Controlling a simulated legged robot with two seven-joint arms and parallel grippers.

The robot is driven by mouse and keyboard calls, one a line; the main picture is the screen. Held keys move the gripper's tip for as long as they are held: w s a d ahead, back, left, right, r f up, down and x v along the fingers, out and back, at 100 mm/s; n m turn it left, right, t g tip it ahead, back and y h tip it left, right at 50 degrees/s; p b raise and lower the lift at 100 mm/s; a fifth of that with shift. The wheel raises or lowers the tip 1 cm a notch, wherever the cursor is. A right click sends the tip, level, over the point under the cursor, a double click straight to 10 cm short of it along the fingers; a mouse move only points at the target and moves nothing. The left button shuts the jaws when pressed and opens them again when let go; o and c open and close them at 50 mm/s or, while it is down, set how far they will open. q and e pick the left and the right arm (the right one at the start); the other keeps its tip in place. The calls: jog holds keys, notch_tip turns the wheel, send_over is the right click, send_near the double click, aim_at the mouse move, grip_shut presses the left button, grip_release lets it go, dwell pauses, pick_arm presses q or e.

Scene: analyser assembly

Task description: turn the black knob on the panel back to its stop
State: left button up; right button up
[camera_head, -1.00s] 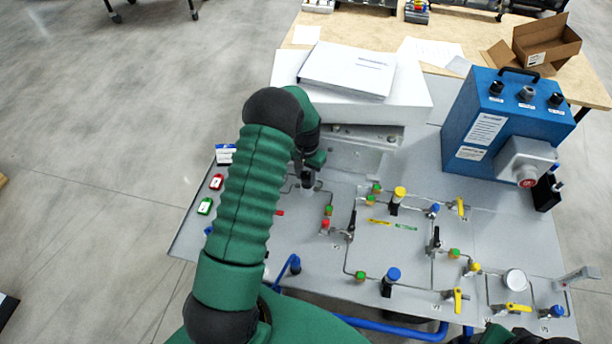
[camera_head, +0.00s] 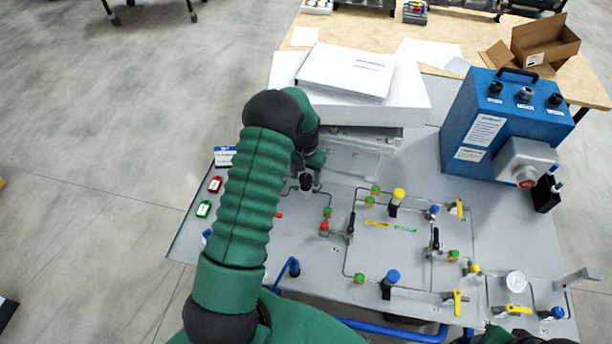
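A small black knob (camera_head: 306,183) stands on the grey panel (camera_head: 300,233), left of the tubing with red and green fittings. My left arm comes in from the lower left and bends over the panel. My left gripper (camera_head: 307,174) is at the black knob, with grey finger parts close around or beside it. The fingers are small and partly hidden by my wrist, so I cannot tell whether they touch the knob or how far apart they are. My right gripper is not in view.
Blue, yellow and black valve handles stand on the panel to the right, including a blue-topped one (camera_head: 392,277). A white box (camera_head: 415,105) with papers is behind the gripper. A blue analyser box (camera_head: 480,110) stands at the back right. Red (camera_head: 215,184) and green (camera_head: 203,208) tags lie left.

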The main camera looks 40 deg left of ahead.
aim_at(306, 177)
pick_arm(q)
jog(key=shift+s, duration=0.1)
jog(key=shift+r, duration=0.3)
notch_tip(306, 177, up, 16)
jog(key=b, duration=0.2)
